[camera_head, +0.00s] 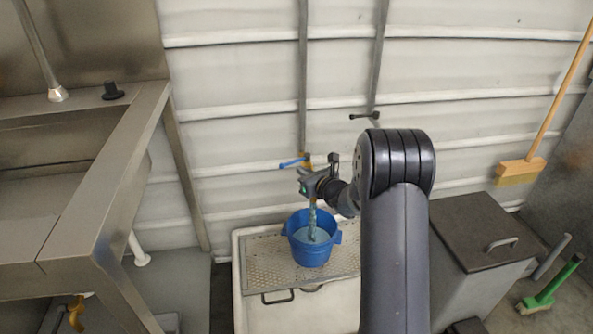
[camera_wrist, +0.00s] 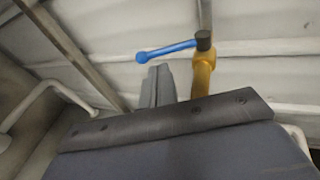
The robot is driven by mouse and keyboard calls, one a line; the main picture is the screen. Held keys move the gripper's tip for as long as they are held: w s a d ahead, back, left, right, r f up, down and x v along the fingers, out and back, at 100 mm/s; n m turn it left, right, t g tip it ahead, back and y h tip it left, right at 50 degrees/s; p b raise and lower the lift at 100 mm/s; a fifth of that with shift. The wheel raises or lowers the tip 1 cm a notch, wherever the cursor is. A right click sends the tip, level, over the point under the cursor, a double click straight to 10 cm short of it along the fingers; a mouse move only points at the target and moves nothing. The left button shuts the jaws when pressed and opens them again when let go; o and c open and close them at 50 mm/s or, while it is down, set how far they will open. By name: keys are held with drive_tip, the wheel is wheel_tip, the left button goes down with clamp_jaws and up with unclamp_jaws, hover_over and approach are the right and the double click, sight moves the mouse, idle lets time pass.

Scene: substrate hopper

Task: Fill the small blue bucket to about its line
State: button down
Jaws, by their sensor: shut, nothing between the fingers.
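The small blue bucket (camera_head: 312,258) stands upright on a perforated metal grate, with water inside and a stream (camera_head: 312,217) falling into it. Its fill line cannot be made out. The blue lever (camera_head: 292,162) sticks out to the left from the tap above the bucket. In the wrist view the blue lever (camera_wrist: 165,51) joins a yellow tap body (camera_wrist: 203,76). My gripper (camera_head: 304,181) is shut and empty, just below the lever in the head view. In the wrist view its closed fingers (camera_wrist: 157,86) point up toward the lever, with no clear contact.
A white basin (camera_head: 245,308) holds the grate (camera_head: 264,258). A second tap has a black handle (camera_head: 364,116), up and right. A steel sink bench (camera_head: 104,190) stands left, and a lidded grey bin (camera_head: 470,232) right. A green brush (camera_head: 548,290) is at lower right.

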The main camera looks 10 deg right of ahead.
sight(288, 163)
drive_tip(key=shift+b+x, duration=0.4)
drive_tip(key=shift+x, duration=1.9)
drive_tip(key=w+a+b, duration=0.2)
drive_tip(key=b, duration=0.1)
drive_tip(key=shift+w, duration=0.1)
drive_tip(key=shift+d, duration=0.1)
